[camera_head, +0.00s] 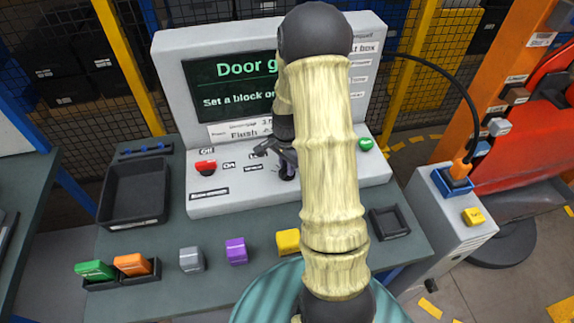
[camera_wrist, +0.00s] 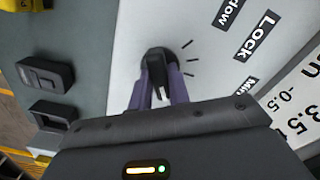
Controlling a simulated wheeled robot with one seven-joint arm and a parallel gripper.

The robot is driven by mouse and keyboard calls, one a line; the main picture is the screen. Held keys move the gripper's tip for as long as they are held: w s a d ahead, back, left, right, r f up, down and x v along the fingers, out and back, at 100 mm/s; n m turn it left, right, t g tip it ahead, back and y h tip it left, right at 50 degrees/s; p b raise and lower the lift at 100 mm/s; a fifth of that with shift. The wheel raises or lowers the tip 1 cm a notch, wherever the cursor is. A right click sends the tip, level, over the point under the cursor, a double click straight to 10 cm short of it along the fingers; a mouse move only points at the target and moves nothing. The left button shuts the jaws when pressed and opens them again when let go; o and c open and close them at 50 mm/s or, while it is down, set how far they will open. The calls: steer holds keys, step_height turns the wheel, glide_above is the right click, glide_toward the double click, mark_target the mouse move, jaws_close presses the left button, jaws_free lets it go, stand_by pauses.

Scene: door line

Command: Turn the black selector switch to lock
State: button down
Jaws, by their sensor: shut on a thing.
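The black selector switch (camera_wrist: 154,58) stands on the light grey console face (camera_wrist: 120,75) in the wrist view. My gripper (camera_wrist: 160,76) is shut on it, with a purple finger on each side of the knob. Tick marks fan out to its right, near the label "Lock" (camera_wrist: 257,36) and two partly cut-off labels. Which mark the knob points at I cannot tell. In the head view my gripper (camera_head: 287,168) reaches down to the console's middle, and my arm and gripper largely hide the switch.
On the console are a red button (camera_head: 205,167), a green button (camera_head: 365,144) and a partly covered screen (camera_head: 225,85). Grey (camera_head: 191,260), purple (camera_head: 237,250) and yellow (camera_head: 288,241) blocks line the table front. Black trays (camera_head: 135,190) stand left and right (camera_head: 390,222).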

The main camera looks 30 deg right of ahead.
steer(key=n, duration=0.3)
steer(key=shift+n, duration=0.4)
steer(key=n+p, duration=0.1)
steer(key=n, duration=0.3)
steer(key=shift+w+r+n, duration=0.1)
steer(key=shift+n, duration=0.2)
steer(key=n+p, duration=0.1)
steer(key=n, duration=0.3)
steer(key=shift+n, duration=0.3)
steer(key=n+p, duration=0.1)
steer(key=n, duration=0.3)
steer(key=shift+w, duration=0.1)
steer(key=c, duration=1.3)
jaws_free()
